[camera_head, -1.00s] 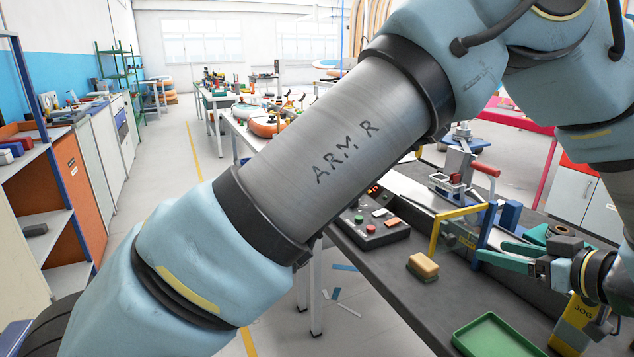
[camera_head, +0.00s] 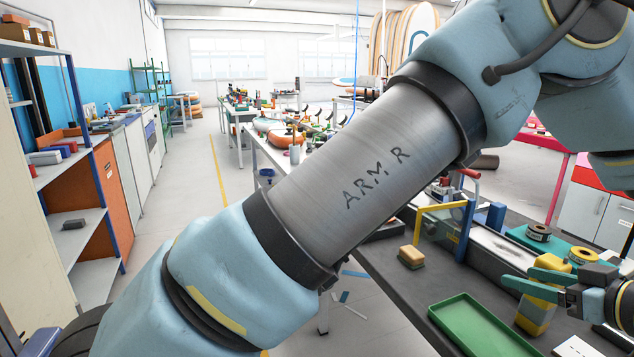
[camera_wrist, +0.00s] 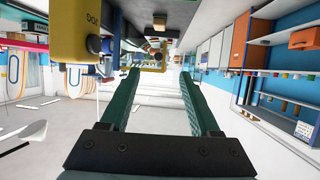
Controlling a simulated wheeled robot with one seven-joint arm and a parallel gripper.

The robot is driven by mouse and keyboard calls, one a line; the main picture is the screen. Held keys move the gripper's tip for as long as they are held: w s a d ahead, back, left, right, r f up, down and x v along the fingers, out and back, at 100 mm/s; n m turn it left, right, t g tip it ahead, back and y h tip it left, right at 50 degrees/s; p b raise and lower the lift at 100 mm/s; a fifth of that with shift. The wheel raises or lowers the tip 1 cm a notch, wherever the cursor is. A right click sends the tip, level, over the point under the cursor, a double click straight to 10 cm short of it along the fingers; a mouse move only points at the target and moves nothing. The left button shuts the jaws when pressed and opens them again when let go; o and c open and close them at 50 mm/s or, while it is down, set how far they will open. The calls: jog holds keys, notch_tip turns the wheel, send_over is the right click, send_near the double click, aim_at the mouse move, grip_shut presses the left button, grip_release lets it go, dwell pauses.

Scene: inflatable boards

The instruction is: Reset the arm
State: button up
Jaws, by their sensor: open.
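My gripper (camera_head: 527,284) is at the right of the head view, above the dark workbench (camera_head: 400,290). Its two green fingers are apart. In the wrist view my gripper (camera_wrist: 160,85) shows both fingers spread with nothing between them. My arm crosses the head view diagonally and hides part of the bench. A yellow device (camera_head: 535,314) stands on the bench just below and beside the fingers; I cannot tell if they touch. It also shows at the upper left of the wrist view (camera_wrist: 75,35).
Shelves (camera_head: 85,215) line the left wall. The aisle floor (camera_head: 195,190) is clear.

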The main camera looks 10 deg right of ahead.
jog(key=w+r+h, duration=0.2)
jog(key=w, duration=0.8)
jog(key=w+r+h, duration=0.2)
jog(key=w+h, duration=0.1)
jog(key=w, duration=0.7)
jog(key=w+a+m+g+h, duration=0.1)
jog(key=w+a+m+g, duration=0.15)
jog(key=w+a, duration=0.8)
jog(key=s+a+f+g+y, duration=0.1)
jog(key=a+f+g, duration=0.1)
jog(key=a, duration=0.8)
jog(key=s+a+f+g, duration=0.1)
jog(key=a+g, duration=0.2)
jog(key=a, duration=0.6)
jog(key=s+a+f+g+y, duration=0.1)
jog(key=s+a+g, duration=0.1)
jog(key=s+a, duration=0.4)
jog(key=s+a+f+g+y, duration=0.2)
jog(key=s+a, duration=0.4)
jog(key=a, duration=0.7)
jog(key=shift+s+a+f+y, duration=0.2)
jog(key=shift+s+a+y, duration=0.05)
jog(key=shift+y, duration=0.05)
